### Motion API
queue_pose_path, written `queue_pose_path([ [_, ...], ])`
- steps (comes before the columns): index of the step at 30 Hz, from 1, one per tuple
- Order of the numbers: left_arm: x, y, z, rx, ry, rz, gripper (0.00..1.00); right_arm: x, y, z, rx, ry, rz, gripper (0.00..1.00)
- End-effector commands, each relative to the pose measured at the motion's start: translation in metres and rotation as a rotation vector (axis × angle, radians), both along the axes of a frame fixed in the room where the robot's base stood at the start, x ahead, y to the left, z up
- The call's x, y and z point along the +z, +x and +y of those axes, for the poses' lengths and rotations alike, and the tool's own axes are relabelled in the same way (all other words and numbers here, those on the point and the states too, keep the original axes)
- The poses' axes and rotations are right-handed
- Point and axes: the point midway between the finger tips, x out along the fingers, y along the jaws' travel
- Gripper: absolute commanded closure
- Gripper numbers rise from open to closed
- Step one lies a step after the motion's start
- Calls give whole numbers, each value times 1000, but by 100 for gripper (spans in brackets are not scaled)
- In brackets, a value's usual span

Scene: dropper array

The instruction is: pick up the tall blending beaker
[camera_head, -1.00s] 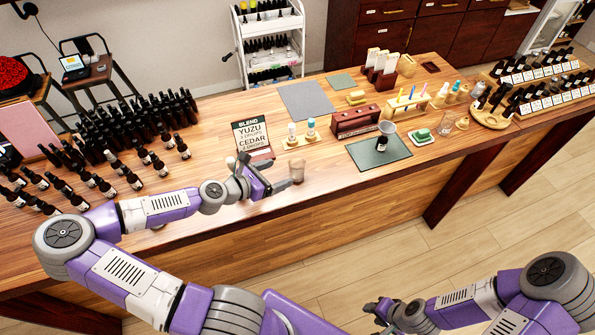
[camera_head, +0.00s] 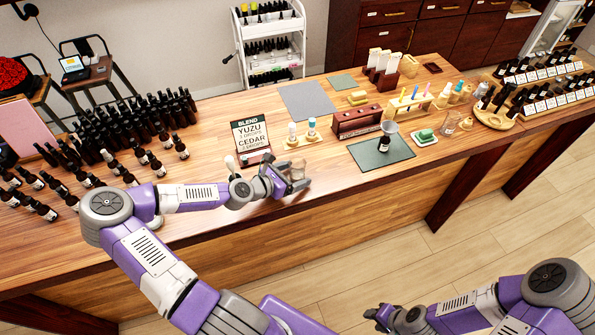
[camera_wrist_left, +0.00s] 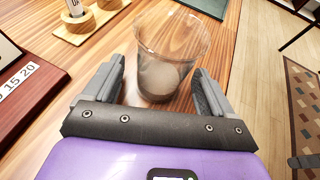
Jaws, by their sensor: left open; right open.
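The tall blending beaker (camera_head: 297,171) is a clear glass standing upright on the wooden counter near its front edge. My left gripper (camera_head: 290,186) is at the beaker, low over the counter. In the left wrist view the beaker (camera_wrist_left: 168,55) stands just ahead of and partly between the open fingers of my left gripper (camera_wrist_left: 158,92), with gaps visible on both sides. Its lower part shows between the fingertips. My right gripper (camera_head: 378,318) is open and empty, low in front of the counter, away from the beaker.
A blend sign (camera_head: 251,137) stands behind my left gripper. A wooden holder with two small bottles (camera_head: 302,138) is behind the beaker. A green mat (camera_head: 385,150) with a funnel bottle (camera_head: 387,137) lies to the right. Many dark bottles (camera_head: 150,117) crowd the left.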

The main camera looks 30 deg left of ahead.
Motion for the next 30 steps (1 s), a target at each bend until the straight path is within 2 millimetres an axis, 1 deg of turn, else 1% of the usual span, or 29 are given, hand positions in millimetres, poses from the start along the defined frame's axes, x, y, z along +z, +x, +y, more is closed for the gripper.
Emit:
queue_pose_path([
  [7, 0, 1, 0, 0, 0, 0, 15, 0, 0, 0, 0, 0, 0, 57],
  [8, 0, 1, 0, 0, 0, 0, 18, 0, 0, 0, 0, 0, 0, 57],
  [18, 0, 1, 0, 0, 0, 0, 70, 0, 0, 0, 0, 0, 0, 57],
  [19, 0, 1, 0, 0, 0, 0, 73, 0, 0, 0, 0, 0, 0, 57],
  [30, 3, 1, 0, 0, 1, 0, 73, 1, 0, 0, 0, 0, 0, 57],
])
